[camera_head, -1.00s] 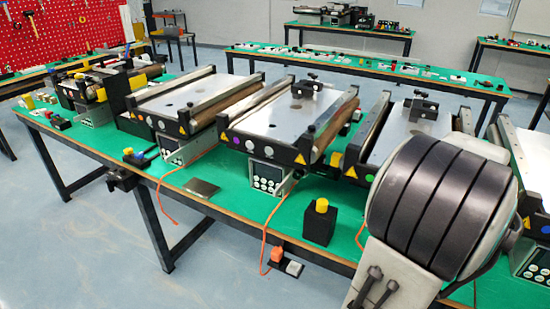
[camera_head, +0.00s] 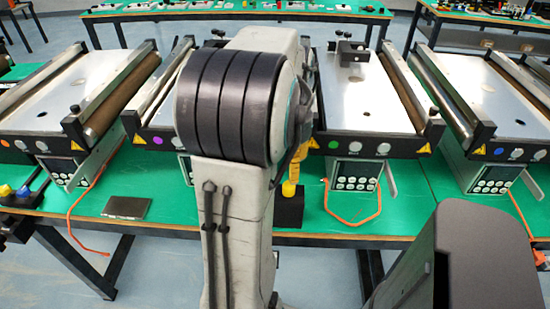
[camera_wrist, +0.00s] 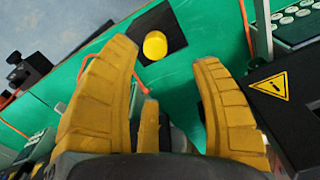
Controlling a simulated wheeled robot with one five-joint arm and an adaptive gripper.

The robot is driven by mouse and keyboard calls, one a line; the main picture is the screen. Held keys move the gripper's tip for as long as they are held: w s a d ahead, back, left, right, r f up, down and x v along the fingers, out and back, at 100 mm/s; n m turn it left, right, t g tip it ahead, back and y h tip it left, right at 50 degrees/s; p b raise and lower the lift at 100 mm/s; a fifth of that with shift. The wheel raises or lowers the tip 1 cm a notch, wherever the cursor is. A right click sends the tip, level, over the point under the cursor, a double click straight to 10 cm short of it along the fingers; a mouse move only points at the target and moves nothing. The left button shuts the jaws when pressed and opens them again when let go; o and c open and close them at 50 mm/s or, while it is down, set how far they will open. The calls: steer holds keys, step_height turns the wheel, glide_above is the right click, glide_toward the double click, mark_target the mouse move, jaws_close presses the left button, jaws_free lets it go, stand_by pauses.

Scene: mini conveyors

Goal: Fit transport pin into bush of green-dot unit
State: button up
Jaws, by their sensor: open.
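The transport pin shows as a yellow round knob (camera_wrist: 155,46) standing in a black block (camera_wrist: 176,20) in the wrist view. In the head view, the block (camera_head: 288,213) is at the table's front edge with the yellow knob (camera_head: 289,189) on top. My gripper (camera_wrist: 165,54) is open and empty, its yellow fingers spread just short of the knob, not around it. My arm hides most of it in the head view. The green-dot unit (camera_head: 333,144) is right of my arm, with a flat metal plate and a dark hole (camera_head: 362,115). I cannot tell where its bush is.
The purple-dot unit (camera_head: 157,140) is partly behind my arm, and an orange-dot unit (camera_head: 20,145) is at the far left. Another conveyor (camera_head: 490,150) stands at the right. An orange cable (camera_head: 350,220) loops on the green table. A dark flat plate (camera_head: 127,207) lies at the front left.

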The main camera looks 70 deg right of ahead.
mark_target(289, 185)
steer(key=shift+s+a+f, duration=0.2)
steer(key=shift+s+a, duration=0.05)
steer(key=shift+s+f, duration=0.15)
steer(key=shift+f, duration=0.15)
steer(key=shift+f+b, duration=0.5)
steer(key=shift+f, duration=2.65)
steer(key=shift+c, duration=0.4)
jaws_close()
steer(key=shift+r, duration=0.2)
step_height(289, 185, up, 12)
steer(key=p, duration=1)
steer(key=shift+r+p, duration=0.15)
steer(key=shift+p, duration=0.25)
